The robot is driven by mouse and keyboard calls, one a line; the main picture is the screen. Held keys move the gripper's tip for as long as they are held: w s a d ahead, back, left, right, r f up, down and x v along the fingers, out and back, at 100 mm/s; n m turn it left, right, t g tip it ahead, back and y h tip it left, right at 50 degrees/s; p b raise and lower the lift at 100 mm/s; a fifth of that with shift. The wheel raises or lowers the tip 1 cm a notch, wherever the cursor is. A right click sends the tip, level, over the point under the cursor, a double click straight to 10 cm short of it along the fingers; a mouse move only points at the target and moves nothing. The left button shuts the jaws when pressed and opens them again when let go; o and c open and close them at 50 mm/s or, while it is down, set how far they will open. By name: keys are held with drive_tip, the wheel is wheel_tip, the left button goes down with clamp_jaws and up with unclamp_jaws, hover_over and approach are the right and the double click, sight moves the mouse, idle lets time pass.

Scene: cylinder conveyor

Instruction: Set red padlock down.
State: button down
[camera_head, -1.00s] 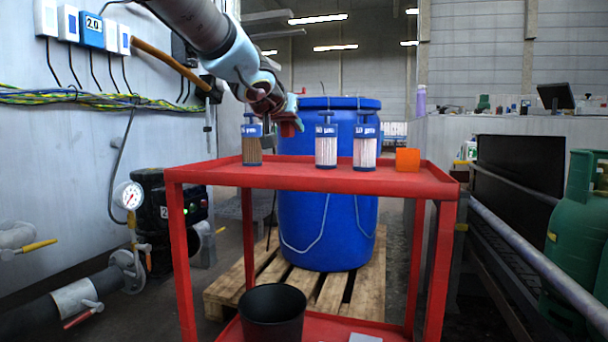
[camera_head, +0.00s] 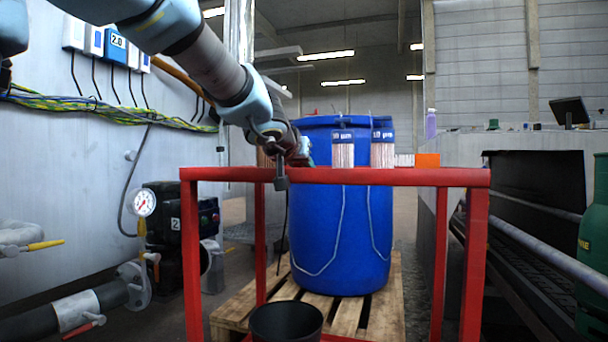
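My gripper (camera_head: 291,163) is at the end of the arm that reaches in from the upper left, just at the height of the red cart's top (camera_head: 370,177). A dark grey finger-like part hangs in front of the cart's rim, with a teal part to its right. I cannot make out a red padlock for certain. Any red between the gripper parts blends with the red rim, so I cannot tell whether the gripper is open or shut.
Filter cartridges (camera_head: 342,152) stand on the cart top, one mostly hidden behind my gripper. An orange block (camera_head: 427,160) is at its right. A blue drum (camera_head: 340,240) stands behind on a pallet (camera_head: 235,316). A black bucket (camera_head: 286,322) is below.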

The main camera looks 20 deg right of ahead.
drive_tip(key=shift+f, duration=0.1)
drive_tip(key=c, duration=0.7)
unclamp_jaws()
drive_tip(key=shift+s+a+r, duration=0.15)
drive_tip(key=shift+r, duration=0.2)
drive_tip(key=p+v, duration=0.4)
drive_tip(key=v, duration=0.6)
drive_tip(key=shift+s+a+r+p, duration=0.2)
drive_tip(key=shift+s+p, duration=0.1)
drive_tip(key=shift+s+a, duration=0.3)
